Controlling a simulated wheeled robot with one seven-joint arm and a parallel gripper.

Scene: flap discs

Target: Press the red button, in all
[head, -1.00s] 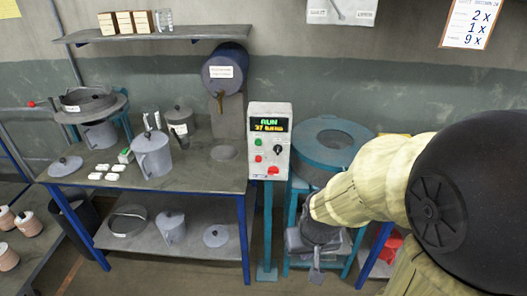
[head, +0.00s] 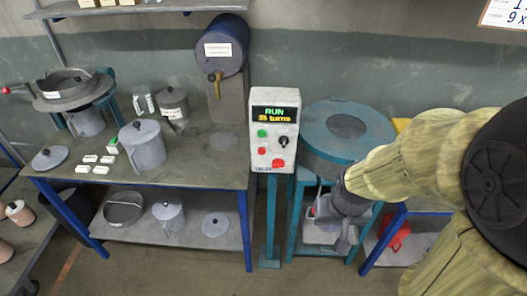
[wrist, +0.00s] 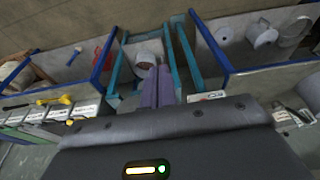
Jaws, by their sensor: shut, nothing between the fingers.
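The white control box (head: 257,131) stands on a teal post in the middle of the head view. Its lit display (head: 275,115) reads RUN and a turns count that looks like 33. Below it are a green button (head: 262,133), a black knob (head: 283,142), a small red button (head: 262,151) and a larger red mushroom button (head: 278,163). My gripper (head: 345,245) hangs fingers down to the right of the box and lower than it, apart from the buttons. Its fingers (wrist: 157,87) are together and empty in the wrist view.
A teal round machine (head: 320,147) on a stand is right of the box, close behind my arm. The left bench (head: 200,165) holds a grey jug (head: 143,146), lidded pots and white pieces. A blue drum (head: 226,45) stands at its back. Space before the box is clear.

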